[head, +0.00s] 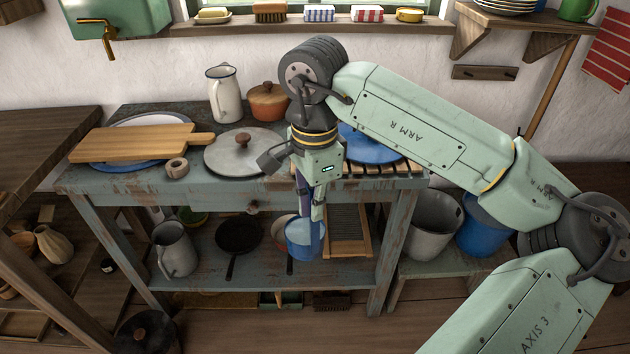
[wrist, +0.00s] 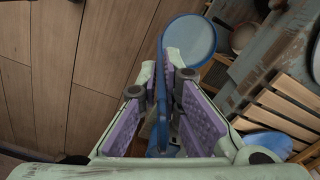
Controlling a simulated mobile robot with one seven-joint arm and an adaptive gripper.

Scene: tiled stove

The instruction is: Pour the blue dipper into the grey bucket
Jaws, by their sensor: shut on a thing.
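My gripper (head: 311,205) is shut on the handle of the blue dipper (head: 304,243), in front of the table's front edge. The dipper's cup hangs below the fingers and looks about upright. In the wrist view the fingers (wrist: 176,75) close around the blue handle, and the dipper's round cup (wrist: 188,18) shows a pale grey-blue surface inside a blue rim. The grey bucket (head: 432,232) stands on a low bench to the right of the table, well apart from the dipper. Its inside shows only in part.
A blue bucket (head: 484,228) stands right beside the grey one, partly behind my arm. The worn table (head: 110,184) carries a lid (head: 232,160), a white jug (head: 226,98) and a cutting board (head: 135,142). Its lower shelf holds a grey pitcher (head: 174,252) and a pan (head: 239,236).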

